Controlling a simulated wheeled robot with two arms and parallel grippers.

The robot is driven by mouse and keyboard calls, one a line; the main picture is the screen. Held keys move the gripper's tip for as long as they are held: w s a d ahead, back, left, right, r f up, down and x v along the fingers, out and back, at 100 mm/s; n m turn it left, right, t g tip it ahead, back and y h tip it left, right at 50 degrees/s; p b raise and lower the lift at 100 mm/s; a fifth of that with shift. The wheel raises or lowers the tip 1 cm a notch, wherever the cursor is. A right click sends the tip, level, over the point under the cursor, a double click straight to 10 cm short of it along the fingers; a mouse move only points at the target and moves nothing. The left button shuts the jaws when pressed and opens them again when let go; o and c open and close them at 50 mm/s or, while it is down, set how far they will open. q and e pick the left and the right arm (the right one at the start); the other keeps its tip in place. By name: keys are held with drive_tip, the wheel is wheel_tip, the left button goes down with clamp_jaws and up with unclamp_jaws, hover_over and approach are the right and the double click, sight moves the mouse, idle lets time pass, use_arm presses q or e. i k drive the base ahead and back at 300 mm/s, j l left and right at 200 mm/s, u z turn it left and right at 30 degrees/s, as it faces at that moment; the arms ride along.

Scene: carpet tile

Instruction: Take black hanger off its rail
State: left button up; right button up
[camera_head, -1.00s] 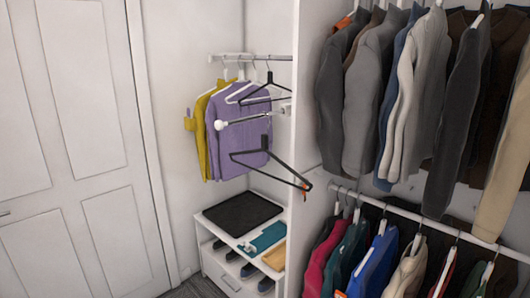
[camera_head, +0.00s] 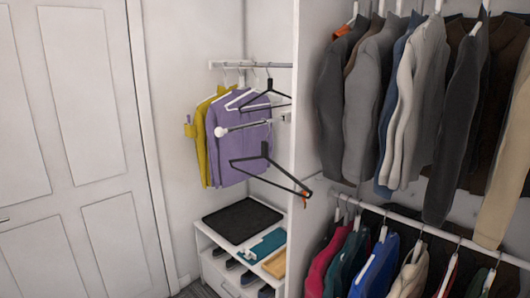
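A large black hanger (camera_head: 268,162) with an orange bit at its right tip is empty. It sits just below a short white rail (camera_head: 245,128) with a round white end knob. I cannot tell how its hook meets that rail. A second, thinner black hanger (camera_head: 268,91) hangs from the upper rail (camera_head: 250,65) in front of the purple garment. Neither of my grippers shows in the head view.
A purple garment (camera_head: 236,150) and a yellow one (camera_head: 203,135) hang behind the short rail. Below is a white shelf unit (camera_head: 218,275) with a black mat (camera_head: 241,219) on top. A white partition (camera_head: 300,110) and packed clothes rails stand at the right. A white door (camera_head: 75,150) is at the left.

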sight(270, 81)
drive_tip(key=i+j+z, duration=0.1)
drive_tip(key=z, duration=0.3)
drive_tip(key=j+z, duration=0.2)
drive_tip(key=z, duration=0.15)
drive_tip(key=i+j+z, duration=0.15)
drive_tip(key=j+z, duration=0.2)
drive_tip(key=j, duration=0.65)
drive_tip(key=j+z, duration=0.3)
drive_tip(key=j, duration=0.7)
drive_tip(key=i, duration=0.05)
